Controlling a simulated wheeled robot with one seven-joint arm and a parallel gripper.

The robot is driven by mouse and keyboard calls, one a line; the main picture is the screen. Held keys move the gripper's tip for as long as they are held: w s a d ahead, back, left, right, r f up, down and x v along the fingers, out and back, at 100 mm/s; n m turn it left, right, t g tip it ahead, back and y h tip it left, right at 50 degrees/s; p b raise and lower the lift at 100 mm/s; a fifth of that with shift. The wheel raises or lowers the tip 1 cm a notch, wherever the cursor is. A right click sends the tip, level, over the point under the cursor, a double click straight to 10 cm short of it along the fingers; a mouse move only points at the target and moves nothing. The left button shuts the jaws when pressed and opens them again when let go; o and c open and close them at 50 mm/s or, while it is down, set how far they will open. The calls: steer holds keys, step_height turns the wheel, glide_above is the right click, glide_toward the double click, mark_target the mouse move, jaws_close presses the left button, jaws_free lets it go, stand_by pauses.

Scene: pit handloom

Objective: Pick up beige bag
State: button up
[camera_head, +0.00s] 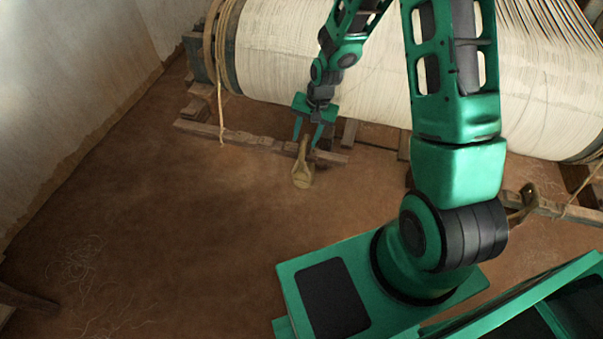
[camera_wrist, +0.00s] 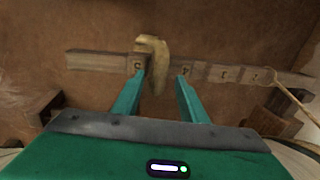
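The beige bag (camera_head: 302,168) is small, with a round lower end and a narrow upper part. In the head view it is at the near edge of a low wooden beam, below my gripper (camera_head: 306,142). In the wrist view the bag (camera_wrist: 153,62) shows in front of a notched wooden bar, its lower part between the two fingertips of my gripper (camera_wrist: 161,77), closer to the left finger. The fingers are apart. I cannot tell whether the left finger touches the bag.
A large roller wound with pale thread (camera_head: 330,50) lies behind my gripper. The low wooden beam (camera_head: 235,136) runs along the floor in front of it, with a rope (camera_head: 220,95) hanging at left. The brown earth floor (camera_head: 170,215) is mostly clear at left.

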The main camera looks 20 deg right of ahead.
steer(key=shift+f, duration=0.1)
jaws_close()
steer(key=shift+w, duration=0.1)
stand_by(1.3)
